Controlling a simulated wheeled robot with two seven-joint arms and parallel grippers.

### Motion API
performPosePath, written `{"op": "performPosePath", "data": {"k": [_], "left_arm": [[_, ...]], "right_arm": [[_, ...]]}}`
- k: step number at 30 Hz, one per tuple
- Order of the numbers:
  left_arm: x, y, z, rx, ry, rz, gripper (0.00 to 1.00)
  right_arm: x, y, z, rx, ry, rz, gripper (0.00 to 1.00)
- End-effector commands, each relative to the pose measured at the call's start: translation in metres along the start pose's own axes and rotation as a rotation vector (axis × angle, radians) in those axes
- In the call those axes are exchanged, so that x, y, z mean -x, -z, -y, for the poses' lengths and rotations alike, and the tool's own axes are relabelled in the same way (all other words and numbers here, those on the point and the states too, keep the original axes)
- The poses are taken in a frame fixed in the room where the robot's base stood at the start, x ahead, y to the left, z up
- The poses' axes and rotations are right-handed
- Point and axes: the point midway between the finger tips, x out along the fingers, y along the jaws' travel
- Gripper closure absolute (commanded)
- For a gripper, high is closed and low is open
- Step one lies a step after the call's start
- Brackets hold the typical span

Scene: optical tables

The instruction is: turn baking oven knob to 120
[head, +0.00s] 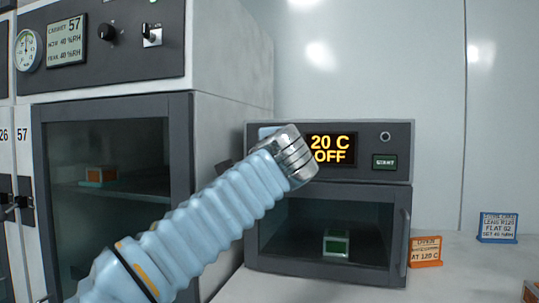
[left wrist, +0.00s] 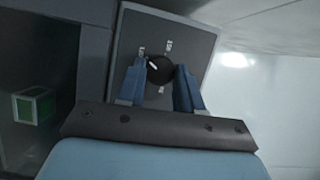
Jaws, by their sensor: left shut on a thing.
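The baking oven (head: 330,190) sits on the counter, and its display (head: 330,149) reads 20 C OFF. My left gripper (head: 292,152) is in front of the oven's control panel and hides the knob in the head view. In the left wrist view, the black round knob (left wrist: 157,70) with a white pointer mark lies between the two blue fingers of my left gripper (left wrist: 160,80), which is shut on it. The right gripper is not in view.
A START button (head: 385,162) is at the panel's right. A green-and-white block (head: 336,243) is behind the oven door. A large cabinet (head: 110,150) stands close at the left. An orange sign (head: 426,251) and a blue sign (head: 498,227) stand on the counter at the right.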

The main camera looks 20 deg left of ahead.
Motion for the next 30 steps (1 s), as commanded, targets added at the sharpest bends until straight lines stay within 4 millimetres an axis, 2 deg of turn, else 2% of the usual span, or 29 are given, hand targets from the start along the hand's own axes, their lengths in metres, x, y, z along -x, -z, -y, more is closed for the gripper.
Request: {"op": "performPosePath", "data": {"k": [12, 13, 17, 18, 26, 30], "left_arm": [[-0.001, 0.0, -0.003, -0.007, -0.004, 0.002, 0.95], [-0.001, 0.0, -0.003, -0.007, -0.004, 0.002, 0.62], [-0.001, 0.0, -0.002, -0.006, -0.002, 0.001, 0.42], [-0.001, 0.0, -0.002, -0.006, -0.001, 0.001, 0.39], [0.001, 0.0, -0.001, -0.004, 0.001, 0.0, 0.39], [0.013, 0.0, -0.003, -0.003, 0.0, -0.002, 0.39]], "right_arm": [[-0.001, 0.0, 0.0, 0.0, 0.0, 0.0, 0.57], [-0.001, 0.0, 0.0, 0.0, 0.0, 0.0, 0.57], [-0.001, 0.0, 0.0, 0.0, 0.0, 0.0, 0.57], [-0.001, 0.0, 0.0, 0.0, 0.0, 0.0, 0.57], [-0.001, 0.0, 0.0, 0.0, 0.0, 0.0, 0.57], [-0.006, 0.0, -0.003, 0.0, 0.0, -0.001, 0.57]]}}
